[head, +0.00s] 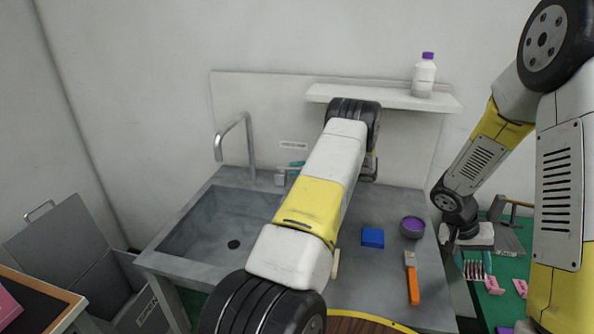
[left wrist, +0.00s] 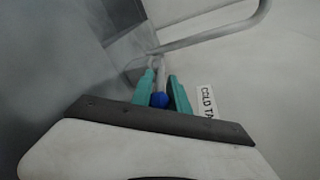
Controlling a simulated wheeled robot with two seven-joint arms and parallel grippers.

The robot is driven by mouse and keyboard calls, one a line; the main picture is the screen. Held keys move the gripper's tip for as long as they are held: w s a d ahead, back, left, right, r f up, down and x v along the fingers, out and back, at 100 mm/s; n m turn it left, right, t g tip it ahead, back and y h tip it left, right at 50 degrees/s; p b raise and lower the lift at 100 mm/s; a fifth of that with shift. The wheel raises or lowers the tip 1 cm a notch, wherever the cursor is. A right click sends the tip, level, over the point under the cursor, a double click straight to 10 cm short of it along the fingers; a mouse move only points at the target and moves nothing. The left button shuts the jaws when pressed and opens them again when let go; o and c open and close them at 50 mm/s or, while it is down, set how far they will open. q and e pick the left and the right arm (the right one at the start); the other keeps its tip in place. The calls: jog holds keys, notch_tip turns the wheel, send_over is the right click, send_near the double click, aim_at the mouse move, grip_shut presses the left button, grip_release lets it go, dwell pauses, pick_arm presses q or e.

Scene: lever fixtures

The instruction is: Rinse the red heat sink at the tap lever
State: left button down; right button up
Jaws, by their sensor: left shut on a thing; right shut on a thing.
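The tap lever with a blue ball knob (left wrist: 159,100) shows in the left wrist view, between the teal fingers of my left gripper (left wrist: 161,92). My left gripper is shut on it. In the head view my left gripper (head: 297,165) is mostly hidden behind my own arm, with teal fingertips near the lever's base (head: 281,179). The curved tap spout (head: 236,127) rises over the sink (head: 222,231). At the right, my right gripper (head: 474,262) points down over the green surface, shut on the finned reddish heat sink (head: 474,271), well away from the sink.
Pink blocks (head: 495,286) lie beside the right gripper on the green surface (head: 503,308). A blue block (head: 373,237), a purple-filled bowl (head: 412,227) and an orange-handled brush (head: 412,283) lie on the counter. A white bottle (head: 424,77) stands on the shelf (head: 385,97).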

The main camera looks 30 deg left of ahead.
dwell(0.8)
pick_arm(q)
jog(key=shift+s+d+m+t, duration=0.1)
jog(key=shift+s+m+t, duration=0.1)
jog(key=shift+m+t, duration=0.45)
jog(key=shift+s+m+t, duration=0.45)
jog(key=shift+m+t, duration=0.3)
jog(key=shift+t, duration=0.3)
jog(key=c, duration=1.5)
grip_release()
jog(key=v, duration=1.2)
